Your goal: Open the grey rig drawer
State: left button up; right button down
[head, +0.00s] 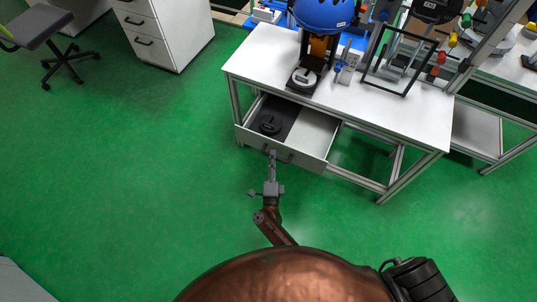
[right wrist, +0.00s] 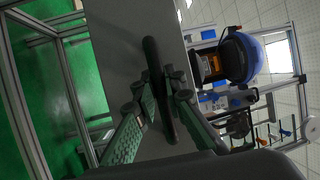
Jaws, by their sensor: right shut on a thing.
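The grey rig drawer (head: 315,154) is pulled out from under the white-topped table in the head view. A dark mat with a round black object (head: 269,124) lies in its left part, and the right part is bare. My right gripper (head: 272,157) is at the drawer's front face, shut on the dark handle. In the right wrist view the handle (right wrist: 153,62) runs between the fingers of my right gripper (right wrist: 160,100), against the grey drawer front (right wrist: 115,45). My left gripper is not in view.
The table (head: 255,60) carries a rig with a blue dome (head: 322,12) and a black frame (head: 398,92). A white drawer cabinet (head: 180,35) and a chair (head: 45,25) stand at the upper left. The green floor left of the drawer is clear.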

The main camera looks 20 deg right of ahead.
jog(key=shift+s+f, duration=0.1)
jog(key=shift+s, duration=0.05)
jog(key=c, duration=2)
grip_release()
jog(key=shift+o, duration=0.2)
